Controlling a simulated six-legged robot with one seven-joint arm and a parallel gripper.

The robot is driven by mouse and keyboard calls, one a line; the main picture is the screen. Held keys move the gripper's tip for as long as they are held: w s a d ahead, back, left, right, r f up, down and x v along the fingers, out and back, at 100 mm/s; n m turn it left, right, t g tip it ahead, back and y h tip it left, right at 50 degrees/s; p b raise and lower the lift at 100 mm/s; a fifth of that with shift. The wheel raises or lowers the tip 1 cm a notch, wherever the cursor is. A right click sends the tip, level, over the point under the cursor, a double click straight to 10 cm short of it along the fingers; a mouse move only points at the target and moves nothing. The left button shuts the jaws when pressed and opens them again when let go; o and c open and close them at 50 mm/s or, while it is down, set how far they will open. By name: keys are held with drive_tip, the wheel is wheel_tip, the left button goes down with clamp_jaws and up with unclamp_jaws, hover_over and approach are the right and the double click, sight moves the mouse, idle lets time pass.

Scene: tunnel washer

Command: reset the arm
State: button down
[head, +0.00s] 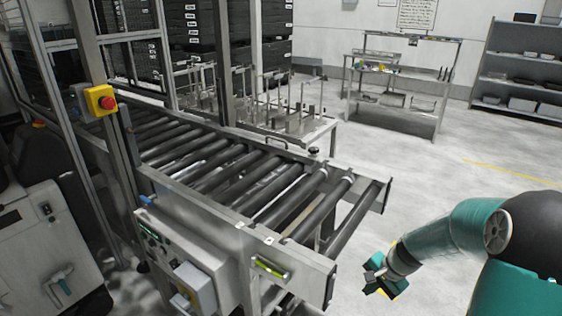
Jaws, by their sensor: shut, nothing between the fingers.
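My gripper (376,279) is at the lower right of the head view, at the end of my teal and black arm. It is small in the picture, and its fingers are shut with nothing held. It hangs in open space to the right of the roller conveyor's (225,172) near end and looks apart from it. My arm comes in from the right edge and bends down to the left.
A red emergency button (107,102) on a yellow box sits on the conveyor's post. A metal workbench (395,100) stands at the back, and a grey shelf (520,75) at the far right. The floor (430,160) between is clear.

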drive_tip(key=s+a+r+n+t+h, duration=0.1)
drive_tip(key=s+a+r+n, duration=0.25)
drive_tip(key=r, duration=0.45)
drive_tip(key=s+a+r+n+h, duration=0.1)
drive_tip(key=s+a+r+n, duration=0.1)
drive_tip(key=s+r, duration=0.45)
drive_tip(key=s+a+r+n+t+h, duration=0.1)
drive_tip(key=s+r+n, duration=0.4)
drive_tip(key=s+r, duration=0.5)
drive_tip(key=shift+s+a+r+t, duration=0.35)
drive_tip(key=shift+s+a+t, duration=0.45)
drive_tip(key=shift+a, duration=0.5)
